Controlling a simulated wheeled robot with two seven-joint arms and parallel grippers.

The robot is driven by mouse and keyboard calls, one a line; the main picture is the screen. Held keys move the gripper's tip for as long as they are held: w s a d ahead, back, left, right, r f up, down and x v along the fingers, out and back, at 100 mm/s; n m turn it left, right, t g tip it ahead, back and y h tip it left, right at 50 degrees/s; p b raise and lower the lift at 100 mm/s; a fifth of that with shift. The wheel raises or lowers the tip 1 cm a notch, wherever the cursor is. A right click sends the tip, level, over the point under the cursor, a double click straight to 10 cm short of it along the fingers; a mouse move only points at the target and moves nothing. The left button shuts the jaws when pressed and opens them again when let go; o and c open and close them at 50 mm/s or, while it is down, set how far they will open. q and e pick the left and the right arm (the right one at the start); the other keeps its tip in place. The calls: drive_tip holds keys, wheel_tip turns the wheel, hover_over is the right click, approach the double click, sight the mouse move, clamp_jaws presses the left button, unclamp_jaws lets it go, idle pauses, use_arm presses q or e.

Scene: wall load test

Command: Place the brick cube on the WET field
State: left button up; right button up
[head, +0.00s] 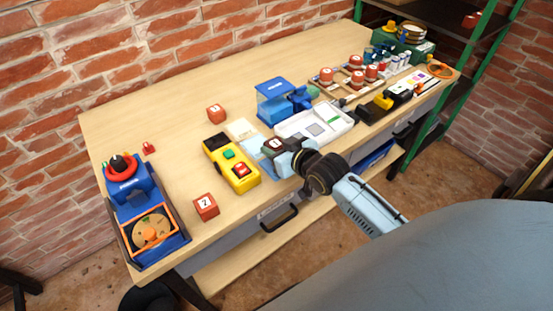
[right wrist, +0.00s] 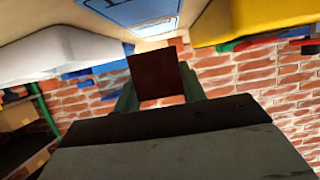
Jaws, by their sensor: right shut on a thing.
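My right gripper (head: 279,152) is shut on a brick cube (head: 274,144), whose pale top with a dark mark shows between the fingers. In the right wrist view the cube (right wrist: 155,75) is a dark reddish-brown block between the fingertips. The gripper is over the front part of the table, right of a yellow device. A pale card (head: 241,129) and a light blue area (head: 256,146) lie beside the gripper. A blue panel with a pale edge (right wrist: 130,10) shows beyond the cube in the right wrist view. I cannot read which field is WET. My left gripper is out of view.
Two more brick cubes (head: 215,113) (head: 206,206) stand on the wooden table (head: 150,95). The yellow device (head: 222,155) is close on the left, a white tray (head: 340,128) close on the right. A blue box (head: 273,108) stands behind. The back left tabletop is clear.

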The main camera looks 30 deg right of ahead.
wheel_tip(320, 180, down, 3)
drive_tip(key=shift+f+b, duration=0.15)
drive_tip(key=shift+b, duration=0.35)
drive_tip(key=shift+f, duration=0.3)
drive_tip(key=o, duration=1.1)
drive_tip(key=shift+c, duration=0.2)
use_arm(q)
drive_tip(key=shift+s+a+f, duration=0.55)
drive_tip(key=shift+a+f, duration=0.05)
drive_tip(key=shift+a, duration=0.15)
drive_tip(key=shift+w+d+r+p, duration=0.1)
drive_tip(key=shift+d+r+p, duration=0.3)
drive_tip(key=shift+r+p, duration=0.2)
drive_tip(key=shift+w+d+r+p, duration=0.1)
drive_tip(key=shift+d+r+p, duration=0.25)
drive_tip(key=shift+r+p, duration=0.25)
use_arm(e)
drive_tip(key=shift+r+v, duration=0.2)
drive_tip(key=shift+v, duration=5.9)
